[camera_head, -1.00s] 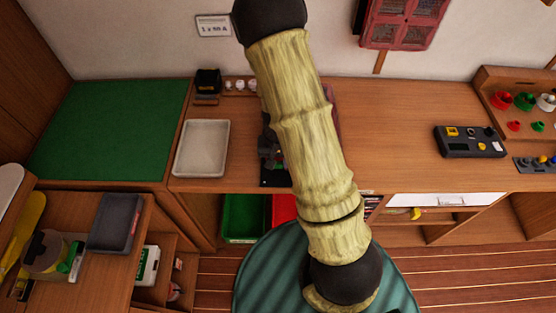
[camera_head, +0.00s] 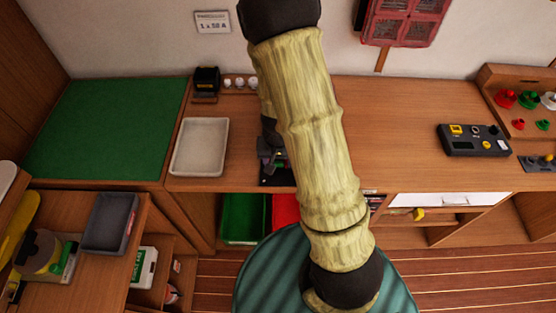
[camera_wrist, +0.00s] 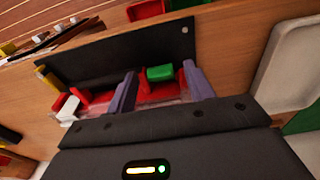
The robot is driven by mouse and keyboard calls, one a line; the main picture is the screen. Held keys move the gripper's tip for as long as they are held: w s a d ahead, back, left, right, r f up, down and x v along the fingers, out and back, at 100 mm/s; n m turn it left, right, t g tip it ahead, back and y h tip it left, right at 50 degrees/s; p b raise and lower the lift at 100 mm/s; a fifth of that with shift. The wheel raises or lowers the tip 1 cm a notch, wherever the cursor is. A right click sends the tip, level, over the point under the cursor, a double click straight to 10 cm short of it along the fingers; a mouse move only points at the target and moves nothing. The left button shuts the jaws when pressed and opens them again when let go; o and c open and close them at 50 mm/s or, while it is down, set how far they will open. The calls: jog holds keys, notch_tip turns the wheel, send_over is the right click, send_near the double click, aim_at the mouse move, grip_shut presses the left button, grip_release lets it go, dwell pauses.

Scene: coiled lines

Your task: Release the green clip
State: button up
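The green clip (camera_wrist: 160,73) shows in the wrist view as a small green block on a red base, in front of an upright-looking black plate (camera_wrist: 120,58). My gripper (camera_wrist: 159,76) has its two purple-grey fingers apart, one on each side of the green clip, with a visible gap on both sides. I cannot tell how far above or before the clip the fingertips are. Red parts and a white block (camera_wrist: 68,107) sit to the left.
A white tray (camera_head: 172,147) lies left of the fixture, with a black box (camera_head: 206,80) behind it. A green mat (camera_head: 105,130) covers the left counter. A dark control box (camera_head: 472,140) stands at right. The counter between is clear.

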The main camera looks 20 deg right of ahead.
notch_tip(320, 180, up, 17)
jog(key=s+p, duration=0.1)
jog(key=p, duration=0.3)
jog(key=shift+s+a+r, duration=0.15)
jog(key=shift+s+a, duration=0.1)
dwell(0.5)
jog(key=s+r+n+t, duration=0.1)
jog(key=s+r+n, duration=0.2)
jog(key=s, duration=0.3)
jog(key=shift+s+d+n+t, duration=0.2)
jog(key=shift+s+n+t, duration=0.1)
jog(key=shift+s, duration=0.05)
jog(key=shift+w, duration=0.1)
